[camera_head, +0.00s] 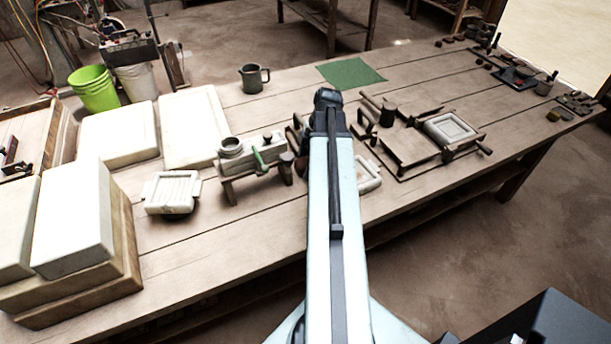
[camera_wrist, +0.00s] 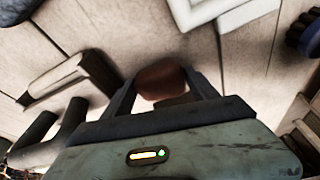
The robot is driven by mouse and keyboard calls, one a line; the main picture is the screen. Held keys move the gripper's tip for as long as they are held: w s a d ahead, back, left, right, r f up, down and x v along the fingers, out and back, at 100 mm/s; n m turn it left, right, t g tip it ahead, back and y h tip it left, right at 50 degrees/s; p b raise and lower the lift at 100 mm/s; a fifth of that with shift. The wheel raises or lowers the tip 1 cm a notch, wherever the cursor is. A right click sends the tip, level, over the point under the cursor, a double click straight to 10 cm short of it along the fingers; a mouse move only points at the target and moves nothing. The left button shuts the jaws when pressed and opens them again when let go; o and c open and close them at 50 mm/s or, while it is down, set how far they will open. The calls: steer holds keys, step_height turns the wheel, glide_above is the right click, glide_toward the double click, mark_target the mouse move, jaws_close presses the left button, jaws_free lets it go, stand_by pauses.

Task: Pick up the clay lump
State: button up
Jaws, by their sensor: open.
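The clay lump (camera_wrist: 160,78) is a smooth reddish-brown lump on the plank table in the wrist view. It sits between the fingertips of my gripper (camera_wrist: 162,84). The two dark fingers stand apart on either side of it, and its near side is partly cut off by the gripper body. I cannot tell whether either finger touches it. In the head view my arm hides the lump and the fingers.
In the wrist view, a white frame (camera_wrist: 233,18) lies just beyond the lump, a pale block (camera_wrist: 62,78) lies left and a dark brush (camera_wrist: 305,35) lies right. The head view shows a wooden press (camera_head: 410,145) right of my arm and a small stand (camera_head: 250,168) left.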

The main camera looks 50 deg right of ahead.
steer(key=c, duration=1.3)
steer(key=shift+r+p, duration=0.1)
steer(key=shift+p, duration=0.2)
step_height(320, 180, up, 10)
steer(key=p, duration=1)
